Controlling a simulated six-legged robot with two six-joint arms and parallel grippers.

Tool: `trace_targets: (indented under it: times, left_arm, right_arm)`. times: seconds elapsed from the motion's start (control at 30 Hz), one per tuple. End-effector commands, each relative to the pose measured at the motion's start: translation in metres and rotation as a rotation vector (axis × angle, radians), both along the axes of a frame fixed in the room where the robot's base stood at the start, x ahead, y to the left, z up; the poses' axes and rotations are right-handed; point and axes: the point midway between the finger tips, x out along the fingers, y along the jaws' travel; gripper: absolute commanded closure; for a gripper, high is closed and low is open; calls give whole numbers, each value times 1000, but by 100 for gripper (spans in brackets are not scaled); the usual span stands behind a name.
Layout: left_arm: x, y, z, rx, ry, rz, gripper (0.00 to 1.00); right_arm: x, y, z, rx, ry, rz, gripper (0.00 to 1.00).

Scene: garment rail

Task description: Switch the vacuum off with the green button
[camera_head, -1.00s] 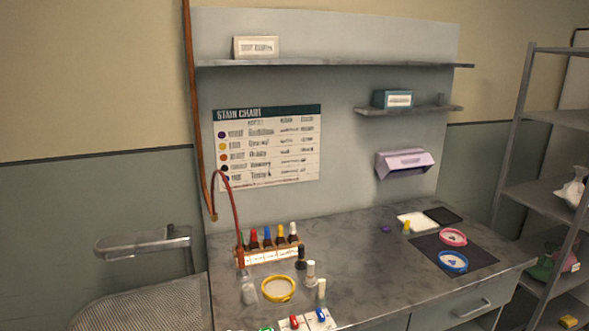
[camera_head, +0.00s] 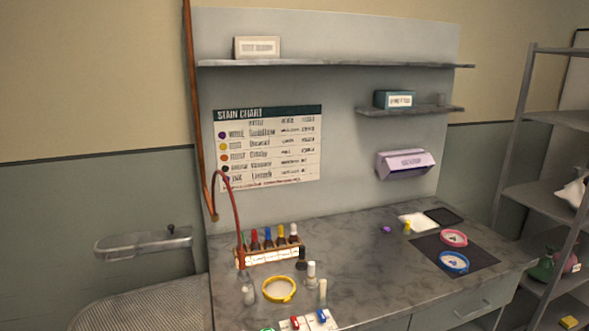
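A green button (camera_head: 267,329) shows only as a sliver at the bottom edge of the head view, at the front of the counter. Next to it on its right is a white panel (camera_head: 313,320) with a red part (camera_head: 295,322) and a blue part (camera_head: 322,315). The panel's lower part is cut off by the frame. I cannot tell from here whether the vacuum is on. Neither of my grippers is in view.
On the grey counter (camera_head: 350,270) stand a rack of colored bottles (camera_head: 270,256), several loose bottles and a yellow ring (camera_head: 280,289). A red hose (camera_head: 232,205) arches down at the left. A dark mat (camera_head: 480,262) holds pink and blue rings at right.

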Motion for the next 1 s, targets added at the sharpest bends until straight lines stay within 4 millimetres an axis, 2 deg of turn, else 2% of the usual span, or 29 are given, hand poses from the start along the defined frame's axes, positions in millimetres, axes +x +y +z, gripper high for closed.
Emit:
trace_targets:
  times: [0.13,0.17,0.3,0.37,0.4,1.0]
  left_arm:
    - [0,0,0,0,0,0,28]
    - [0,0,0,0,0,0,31]
    - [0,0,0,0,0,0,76]
    - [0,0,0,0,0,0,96]
    - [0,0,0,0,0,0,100]
    - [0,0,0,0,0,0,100]
  right_arm:
    - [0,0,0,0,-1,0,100]
    - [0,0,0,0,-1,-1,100]
    - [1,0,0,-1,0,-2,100]
    - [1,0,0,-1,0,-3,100]
    - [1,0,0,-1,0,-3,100]
    - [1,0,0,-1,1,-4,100]
